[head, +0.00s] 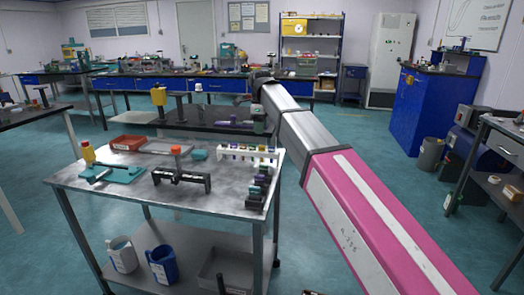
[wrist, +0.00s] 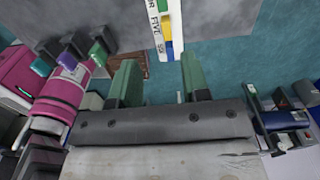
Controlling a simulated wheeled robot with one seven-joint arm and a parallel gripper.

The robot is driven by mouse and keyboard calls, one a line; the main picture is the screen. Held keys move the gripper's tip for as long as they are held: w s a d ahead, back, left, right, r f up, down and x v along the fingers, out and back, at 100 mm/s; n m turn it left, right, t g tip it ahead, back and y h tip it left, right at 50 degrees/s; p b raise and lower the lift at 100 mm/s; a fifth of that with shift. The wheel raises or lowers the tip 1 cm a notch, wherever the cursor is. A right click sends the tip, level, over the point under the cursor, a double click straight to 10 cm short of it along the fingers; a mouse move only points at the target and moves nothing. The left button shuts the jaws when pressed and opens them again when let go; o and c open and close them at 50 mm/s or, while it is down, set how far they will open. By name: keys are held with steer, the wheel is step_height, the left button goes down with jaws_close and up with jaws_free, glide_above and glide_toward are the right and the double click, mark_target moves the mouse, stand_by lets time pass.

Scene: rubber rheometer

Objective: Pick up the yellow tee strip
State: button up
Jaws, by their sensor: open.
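My gripper (wrist: 159,62) is open, with its two green-padded fingers apart and nothing between them in the wrist view. Beyond the fingertips, a yellow piece (wrist: 165,28) shows at a white labelled rack (wrist: 157,8), with a blue piece beside it. I cannot make out its tee shape. In the head view the white rack (head: 225,155) stands at the back right of the grey table (head: 135,205), holding several small coloured pieces. My gripper is beyond the table's back right corner there; its fingertips are not clear.
A black rack with several coloured pieces (head: 257,187) runs along the table's right edge. Open floor lies to the right.

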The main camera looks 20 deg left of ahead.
mark_target(261, 146)
steer(key=f, duration=0.8)
steer(key=shift+w+f, duration=0.15)
steer(key=shift+w, duration=0.25)
jaws_close()
